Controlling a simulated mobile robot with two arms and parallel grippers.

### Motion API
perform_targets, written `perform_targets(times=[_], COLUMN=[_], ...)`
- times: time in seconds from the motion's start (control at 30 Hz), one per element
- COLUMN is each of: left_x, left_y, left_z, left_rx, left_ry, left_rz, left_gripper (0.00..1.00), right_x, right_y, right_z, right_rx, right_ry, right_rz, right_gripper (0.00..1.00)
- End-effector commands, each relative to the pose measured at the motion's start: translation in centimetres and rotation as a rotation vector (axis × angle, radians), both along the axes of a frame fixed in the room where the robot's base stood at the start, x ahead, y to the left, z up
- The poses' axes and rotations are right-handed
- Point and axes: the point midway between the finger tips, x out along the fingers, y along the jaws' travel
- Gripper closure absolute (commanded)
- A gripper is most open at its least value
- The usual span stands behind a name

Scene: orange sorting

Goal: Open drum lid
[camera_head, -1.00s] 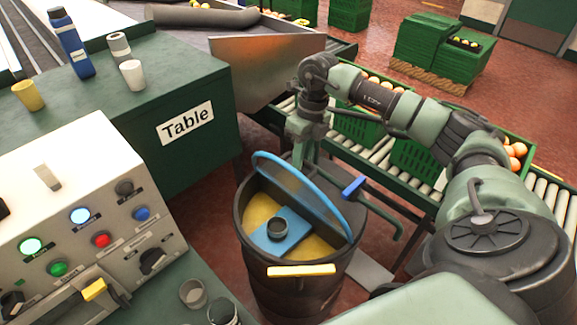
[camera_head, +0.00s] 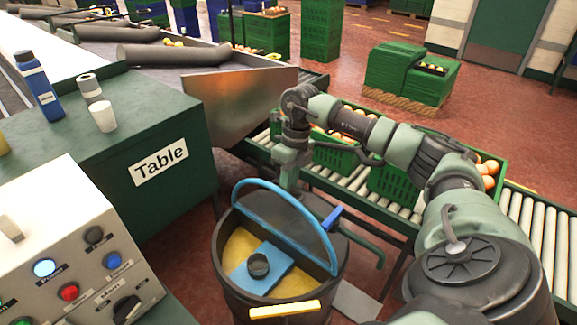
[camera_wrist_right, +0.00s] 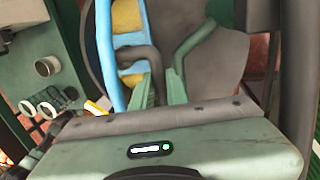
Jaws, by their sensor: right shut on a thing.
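The black drum (camera_head: 230,277) stands in the middle of the head view. Its blue-rimmed lid (camera_head: 262,186) stands tilted up from the drum mouth, so the yellow inside (camera_head: 240,245) shows. A blue plate with a dark round fitting (camera_head: 258,265) lies across the opening. My right gripper (camera_head: 288,182) is behind the raised lid. In the right wrist view, the right gripper (camera_wrist_right: 160,88) has its green fingers close together at a dark curved handle (camera_wrist_right: 135,52), beside the blue rim (camera_wrist_right: 106,50). The exact contact is partly hidden. My left gripper is out of view.
A roller conveyor (camera_head: 402,203) with green crates (camera_head: 390,180) of oranges runs behind the drum. The green table (camera_head: 150,120) and a control panel (camera_head: 95,270) with lit buttons are at the left. Red floor shows between table and drum.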

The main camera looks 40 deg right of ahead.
Motion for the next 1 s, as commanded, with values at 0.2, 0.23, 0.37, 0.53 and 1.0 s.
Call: perform_targets(times=[0.2,0.23,0.37,0.53,1.0], left_x=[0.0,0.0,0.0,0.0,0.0], left_y=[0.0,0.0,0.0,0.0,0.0], left_z=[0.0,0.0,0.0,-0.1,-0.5], left_rx=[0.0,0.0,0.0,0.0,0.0], left_ry=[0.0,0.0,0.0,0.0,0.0], left_rz=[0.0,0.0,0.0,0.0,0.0], left_gripper=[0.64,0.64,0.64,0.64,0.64], right_x=[-0.1,0.0,0.0,0.2,0.3], right_y=[0.2,0.2,0.2,0.0,-1.3], right_z=[-0.2,-0.2,-0.1,1.0,7.2], right_rx=[0.003,0.003,0.003,0.004,0.003], right_ry=[0.004,0.003,0.0,-0.004,0.002], right_rz=[0.002,0.002,0.001,0.0,0.0], right_gripper=[0.64,0.64,0.64,0.64,0.64])
